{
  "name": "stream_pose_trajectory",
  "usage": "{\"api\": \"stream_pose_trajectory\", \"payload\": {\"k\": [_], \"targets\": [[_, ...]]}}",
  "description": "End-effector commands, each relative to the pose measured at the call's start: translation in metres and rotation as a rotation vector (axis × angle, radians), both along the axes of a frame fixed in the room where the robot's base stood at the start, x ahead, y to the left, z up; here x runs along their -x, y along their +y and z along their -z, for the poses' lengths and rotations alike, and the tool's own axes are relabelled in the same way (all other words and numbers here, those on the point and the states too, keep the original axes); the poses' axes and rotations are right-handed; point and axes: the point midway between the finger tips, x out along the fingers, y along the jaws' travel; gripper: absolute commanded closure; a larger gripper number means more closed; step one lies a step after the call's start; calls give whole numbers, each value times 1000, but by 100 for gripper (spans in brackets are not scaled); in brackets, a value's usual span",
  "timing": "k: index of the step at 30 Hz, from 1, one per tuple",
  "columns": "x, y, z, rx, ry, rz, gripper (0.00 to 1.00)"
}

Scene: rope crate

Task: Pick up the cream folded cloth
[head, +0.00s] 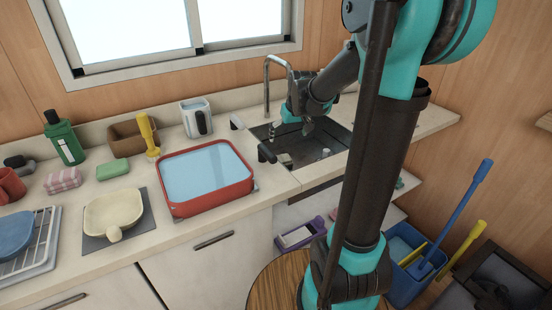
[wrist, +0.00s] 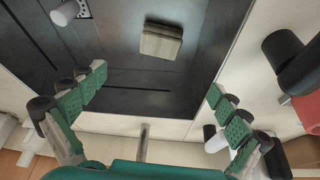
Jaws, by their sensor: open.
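The cream folded cloth (wrist: 161,40) lies as a small, layered beige block on the dark floor of the sink (wrist: 130,60) in the wrist view. In the head view a small pale block, which looks like the same cloth (head: 285,158), shows at the sink's near left part. My gripper (head: 295,121) hangs over the back of the sink. In the wrist view its green-padded fingers are spread wide apart (wrist: 158,104), with nothing between them. The cloth lies beyond the fingertips, apart from them and fully visible there.
A white cylindrical object (wrist: 66,12) is also in the sink. The tap (head: 268,85) rises at the sink's back, close to my gripper. A red basin of water (head: 211,201) stands left of the sink, with a jug (head: 190,117) and yellow-handled brush (head: 148,133) behind.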

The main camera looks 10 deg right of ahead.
Motion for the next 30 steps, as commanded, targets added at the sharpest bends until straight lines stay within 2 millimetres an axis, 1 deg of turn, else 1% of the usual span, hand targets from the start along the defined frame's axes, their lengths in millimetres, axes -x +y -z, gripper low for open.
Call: {"api": "stream_pose_trajectory", "payload": {"k": [5, 15, 24, 27, 30], "targets": [[-6, 1, 13, 0, 0, 0, 0], [-26, 5, 62, 0, 0, 0, 0], [-41, 8, 100, 0, 0, -1, 0], [-44, 9, 109, 0, 0, -1, 0], [-46, 9, 113, 0, 0, 0, 0]]}}
